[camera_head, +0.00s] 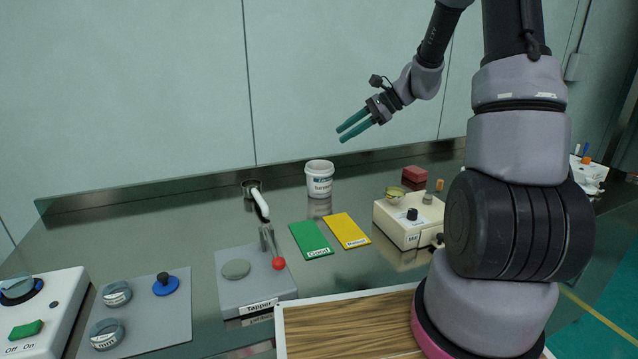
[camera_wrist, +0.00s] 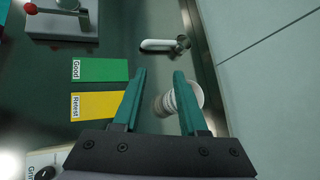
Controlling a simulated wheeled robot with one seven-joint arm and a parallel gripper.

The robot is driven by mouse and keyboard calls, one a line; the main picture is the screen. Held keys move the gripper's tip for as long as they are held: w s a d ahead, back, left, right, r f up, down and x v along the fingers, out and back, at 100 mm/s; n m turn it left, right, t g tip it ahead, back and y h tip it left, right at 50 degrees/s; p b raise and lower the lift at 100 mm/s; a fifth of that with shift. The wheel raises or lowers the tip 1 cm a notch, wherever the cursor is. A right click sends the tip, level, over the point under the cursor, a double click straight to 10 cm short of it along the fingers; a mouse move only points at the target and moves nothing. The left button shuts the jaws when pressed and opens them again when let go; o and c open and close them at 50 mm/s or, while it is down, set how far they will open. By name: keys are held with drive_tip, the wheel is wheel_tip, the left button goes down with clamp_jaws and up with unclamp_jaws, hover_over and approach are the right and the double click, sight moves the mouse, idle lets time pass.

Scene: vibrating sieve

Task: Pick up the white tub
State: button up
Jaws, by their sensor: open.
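The white tub (camera_head: 319,181) stands upright on the metal bench near the back wall, with a printed label on its front. My gripper (camera_head: 340,134) is open and empty, above and to the right of the tub in the head view, with its green fingers pointing down and left. In the wrist view the tub (camera_wrist: 183,98) shows beyond the fingers, partly hidden by the right finger. My gripper (camera_wrist: 159,75) is apart from the tub there.
A green card (camera_head: 311,240) and a yellow card (camera_head: 348,231) lie in front of the tub. A tap (camera_head: 260,203) and the Tapper device (camera_head: 255,283) are to the left. A cream box (camera_head: 409,222) stands to the right. The back wall is close behind the tub.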

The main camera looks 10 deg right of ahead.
sight(313, 172)
drive_tip(key=w+d+f+m+t+y, duration=0.1)
drive_tip(key=w+d+f+m, duration=0.1)
drive_tip(key=w+f+m, duration=0.3)
drive_tip(key=w+d+f+m+t+y, duration=0.1)
drive_tip(key=w+d+f, duration=0.1)
drive_tip(key=f, duration=0.5)
drive_tip(key=shift+t, duration=0.4)
drive_tip(key=x, duration=1.1)
drive_tip(key=shift+w, duration=0.2)
clamp_jaws()
drive_tip(key=shift+d, duration=0.1)
